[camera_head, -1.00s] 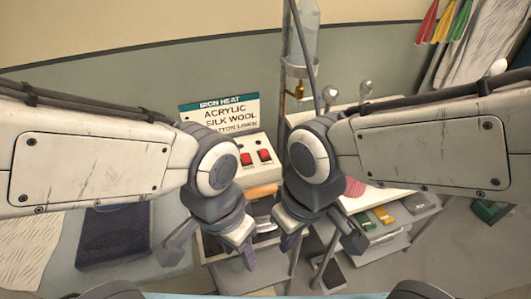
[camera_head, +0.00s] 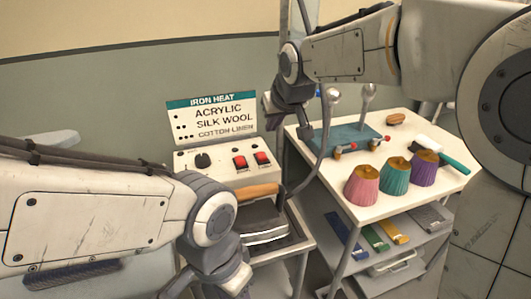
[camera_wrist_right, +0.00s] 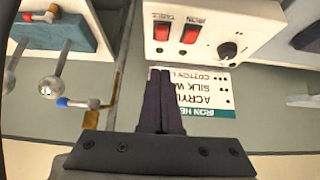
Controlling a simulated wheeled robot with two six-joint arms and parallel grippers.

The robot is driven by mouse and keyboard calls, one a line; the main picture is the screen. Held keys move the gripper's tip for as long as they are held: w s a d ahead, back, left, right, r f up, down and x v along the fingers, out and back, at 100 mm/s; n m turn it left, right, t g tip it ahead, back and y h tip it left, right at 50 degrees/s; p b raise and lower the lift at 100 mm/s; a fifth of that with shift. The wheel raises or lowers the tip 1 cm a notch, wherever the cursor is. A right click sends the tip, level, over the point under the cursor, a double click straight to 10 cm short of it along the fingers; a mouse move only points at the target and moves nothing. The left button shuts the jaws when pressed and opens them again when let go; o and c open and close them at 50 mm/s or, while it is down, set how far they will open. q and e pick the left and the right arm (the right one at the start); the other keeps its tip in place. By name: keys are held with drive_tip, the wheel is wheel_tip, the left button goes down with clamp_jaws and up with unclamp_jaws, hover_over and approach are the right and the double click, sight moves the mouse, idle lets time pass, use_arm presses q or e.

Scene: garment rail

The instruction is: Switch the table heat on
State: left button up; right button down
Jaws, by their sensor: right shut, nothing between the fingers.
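The control box (camera_head: 218,163) has a black knob (camera_head: 202,160), a left red switch (camera_head: 240,162) and a right red switch (camera_head: 262,158). In the right wrist view it is upside down; the switch labelled TABLE (camera_wrist_right: 161,31) is left of the IRON switch (camera_wrist_right: 190,33). I cannot tell either switch's position. My right gripper (camera_head: 288,112) is raised right of the box, apart from it. Its dark fingers (camera_wrist_right: 164,76) are together and empty in the wrist view, just below the box. My left gripper (camera_head: 237,279) is low at the bottom edge, its fingertips out of sight.
An IRON HEAT sign (camera_head: 211,118) stands behind the box. An iron with a wooden handle (camera_head: 257,191) sits in front of it.

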hover_over(263, 158)
drive_tip(key=s, duration=0.2)
drive_tip(key=f, duration=0.7)
drive_tip(key=shift+w+d+f+p, duration=0.25)
drive_tip(key=shift+f+p, duration=0.1)
drive_tip(key=shift+p, duration=0.05)
wheel_tip(263, 158, down, 3)
drive_tip(key=shift+r, duration=0.2)
drive_tip(key=shift+s+f, duration=0.1)
drive_tip(key=shift+f, duration=0.7)
drive_tip(key=shift+s+d+f+b, duration=0.1)
drive_tip(key=shift+s+f+b, duration=0.05)
drive_tip(key=shift+f+b, duration=0.35)
drive_tip(key=shift+r, duration=0.2)
drive_tip(key=shift+r+p, duration=0.75)
drive_tip(key=shift+p, duration=0.05)
drive_tip(key=shift+r, duration=0.1)
